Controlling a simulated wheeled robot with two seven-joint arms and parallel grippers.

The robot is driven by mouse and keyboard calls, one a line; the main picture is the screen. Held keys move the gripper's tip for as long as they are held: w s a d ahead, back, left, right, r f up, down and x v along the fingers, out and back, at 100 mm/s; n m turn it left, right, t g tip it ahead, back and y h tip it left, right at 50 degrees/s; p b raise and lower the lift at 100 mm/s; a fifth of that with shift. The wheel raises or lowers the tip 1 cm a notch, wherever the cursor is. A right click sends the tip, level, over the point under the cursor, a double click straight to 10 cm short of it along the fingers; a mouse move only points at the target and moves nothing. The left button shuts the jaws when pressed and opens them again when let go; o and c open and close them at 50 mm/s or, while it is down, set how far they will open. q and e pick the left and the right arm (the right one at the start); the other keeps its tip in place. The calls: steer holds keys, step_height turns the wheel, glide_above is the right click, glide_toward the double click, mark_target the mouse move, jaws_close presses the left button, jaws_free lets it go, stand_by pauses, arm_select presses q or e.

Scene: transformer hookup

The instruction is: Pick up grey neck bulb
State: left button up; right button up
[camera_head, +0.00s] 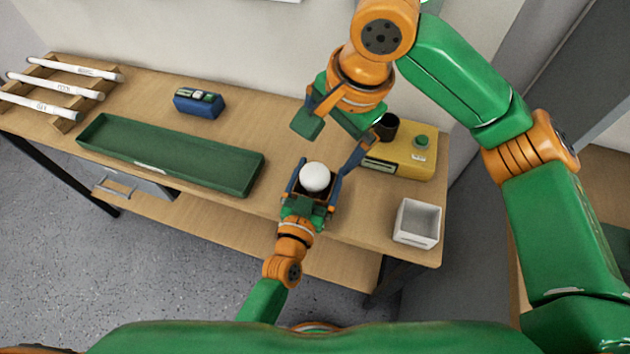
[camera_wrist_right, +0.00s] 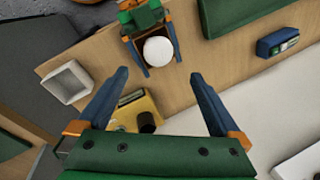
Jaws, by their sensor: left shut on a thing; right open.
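A bulb with a round white globe (camera_head: 315,177) sits between the fingers of my left gripper (camera_head: 311,190), which is shut on it above the front of the table. The globe also shows in the right wrist view (camera_wrist_right: 158,51). Its neck is hidden, so I cannot tell its colour. My right gripper (camera_wrist_right: 155,88) is open and empty, with its two blue fingers spread apart. It hangs above the table, beyond the bulb and near the yellow box.
A yellow box (camera_head: 408,158) with a black round socket (camera_head: 387,127) and green button stands at the right. A white square bin (camera_head: 417,223) is at the front right corner. A long green tray (camera_head: 165,158), a blue device (camera_head: 199,102) and a tube rack (camera_head: 66,123) lie left.

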mark_target(319, 171)
steer(key=x, duration=1)
steer(key=shift+d+f, duration=0.15)
steer(key=shift+f, duration=0.15)
jaws_close()
